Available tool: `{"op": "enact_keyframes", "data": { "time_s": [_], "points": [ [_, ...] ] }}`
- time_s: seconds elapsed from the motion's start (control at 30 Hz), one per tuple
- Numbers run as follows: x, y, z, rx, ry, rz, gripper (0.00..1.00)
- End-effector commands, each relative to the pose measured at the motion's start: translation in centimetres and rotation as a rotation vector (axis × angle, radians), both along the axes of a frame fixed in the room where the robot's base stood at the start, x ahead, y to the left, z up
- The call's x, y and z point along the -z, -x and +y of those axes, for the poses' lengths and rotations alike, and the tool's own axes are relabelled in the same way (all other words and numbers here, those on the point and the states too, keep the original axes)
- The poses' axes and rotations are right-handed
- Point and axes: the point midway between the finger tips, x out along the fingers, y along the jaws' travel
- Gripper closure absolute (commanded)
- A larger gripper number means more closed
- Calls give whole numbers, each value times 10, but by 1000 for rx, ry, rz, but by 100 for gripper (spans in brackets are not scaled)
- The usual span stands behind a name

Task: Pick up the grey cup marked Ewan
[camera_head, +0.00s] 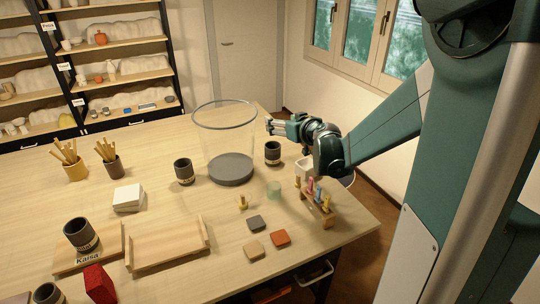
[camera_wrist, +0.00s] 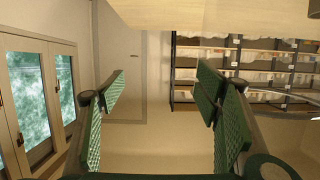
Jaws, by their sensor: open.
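Several dark grey cups with pale bands stand on the table in the head view. One cup (camera_head: 184,172) is left of the glass cylinder, and another cup (camera_head: 272,154) is right of it, below my gripper. A third cup (camera_head: 80,232) stands on a wooden board marked Kaisa (camera_head: 88,259). A fourth cup (camera_head: 46,294) is cut off by the bottom edge. I cannot read Ewan on any cup. My gripper (camera_head: 271,127) is above the table's far right side, pointing left, apart from the cups. In the wrist view my gripper (camera_wrist: 160,105) is open and empty.
A tall clear cylinder (camera_head: 227,142) with a grey base stands just left of my gripper. A small rack of coloured tools (camera_head: 318,207) is at right. An empty wooden tray (camera_head: 168,247), white block (camera_head: 128,197) and red box (camera_head: 99,284) are at left front. Shelves stand behind.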

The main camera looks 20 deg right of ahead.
Motion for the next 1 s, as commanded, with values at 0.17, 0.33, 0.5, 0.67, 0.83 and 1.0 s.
{"op": "enact_keyframes", "data": {
  "time_s": [0.17,0.33,0.5,0.67,0.83,1.0],
  "points": [
    [45,-1,0,0,0,0,37],
    [83,-1,0,0,0,0,37],
    [113,0,0,0,0,0,37],
    [130,-1,0,0,0,0,37],
    [137,0,0,0,0,0,37],
    [137,0,0,0,0,0,37]
  ]
}}
